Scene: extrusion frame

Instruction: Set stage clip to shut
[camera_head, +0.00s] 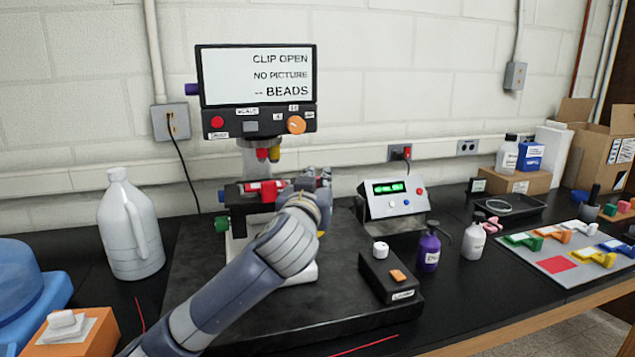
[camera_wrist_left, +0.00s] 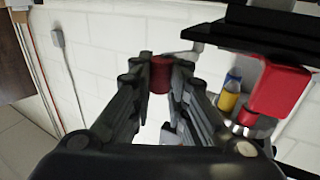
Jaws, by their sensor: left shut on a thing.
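The microscope's screen (camera_head: 258,76) reads "CLIP OPEN", "NO PICTURE" and "BEADS". Below the objectives, the black stage (camera_head: 237,196) carries a red part and a white slide (camera_head: 251,187). My left gripper (camera_head: 318,182) is at the right side of the stage, with my arm hiding part of the microscope. In the left wrist view, its fingers (camera_wrist_left: 160,78) are shut on a small dark red round piece, which looks like the stage clip's knob (camera_wrist_left: 160,72). The clip's arm is mostly hidden. My right gripper is not in view.
A control box with a green display (camera_head: 393,192) stands right of the microscope. A black box with an orange switch (camera_head: 391,275) and a purple bottle (camera_head: 429,250) are nearer. A white jug (camera_head: 130,226) stands at left. Coloured clips lie on a board (camera_head: 590,272) at right.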

